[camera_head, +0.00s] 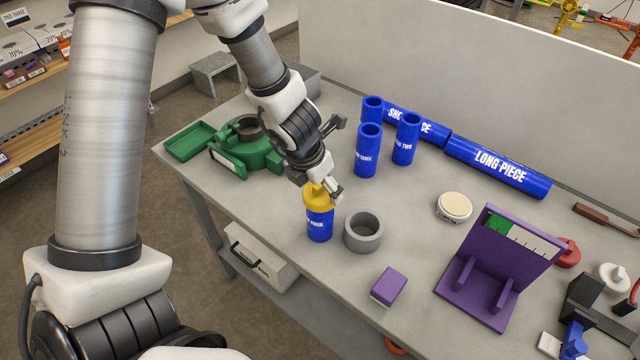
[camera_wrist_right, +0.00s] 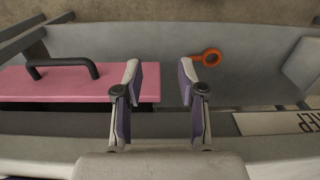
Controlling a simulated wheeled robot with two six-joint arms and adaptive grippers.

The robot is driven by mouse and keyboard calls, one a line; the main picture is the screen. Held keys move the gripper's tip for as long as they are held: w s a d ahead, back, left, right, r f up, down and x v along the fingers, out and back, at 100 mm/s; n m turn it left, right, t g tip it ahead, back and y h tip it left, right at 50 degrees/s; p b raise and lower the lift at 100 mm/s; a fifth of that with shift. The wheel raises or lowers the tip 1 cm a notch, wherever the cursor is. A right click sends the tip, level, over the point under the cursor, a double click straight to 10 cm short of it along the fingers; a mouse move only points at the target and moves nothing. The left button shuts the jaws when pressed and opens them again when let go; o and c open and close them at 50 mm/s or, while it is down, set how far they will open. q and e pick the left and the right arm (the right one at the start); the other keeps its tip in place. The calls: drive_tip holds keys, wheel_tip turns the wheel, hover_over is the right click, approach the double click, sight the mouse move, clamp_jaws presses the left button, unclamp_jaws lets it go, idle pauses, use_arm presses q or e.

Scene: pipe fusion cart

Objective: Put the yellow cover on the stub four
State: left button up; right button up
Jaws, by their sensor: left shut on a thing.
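The yellow cover (camera_head: 317,198) sits on top of the blue stub four (camera_head: 319,225), which stands upright near the table's front left edge; its label is partly hidden and hard to read. My left gripper (camera_head: 325,190) is shut on the yellow cover from above. Whether the cover is fully seated cannot be told. My right gripper (camera_wrist_right: 160,98) shows in the right wrist view, open and empty, with a gap between its two fingers. It is not visible in the head view.
A grey ring (camera_head: 363,231) stands just right of the stub. Other blue stubs (camera_head: 368,150) stand behind, near the long blue pipe (camera_head: 497,166). A green fixture (camera_head: 246,146) is at left. A purple block (camera_head: 388,287) and purple stand (camera_head: 500,262) are at right.

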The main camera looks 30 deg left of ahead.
use_arm(q)
drive_tip(key=o, duration=0.9)
drive_tip(key=shift+r, duration=0.1)
drive_tip(key=shift+v, duration=3.7)
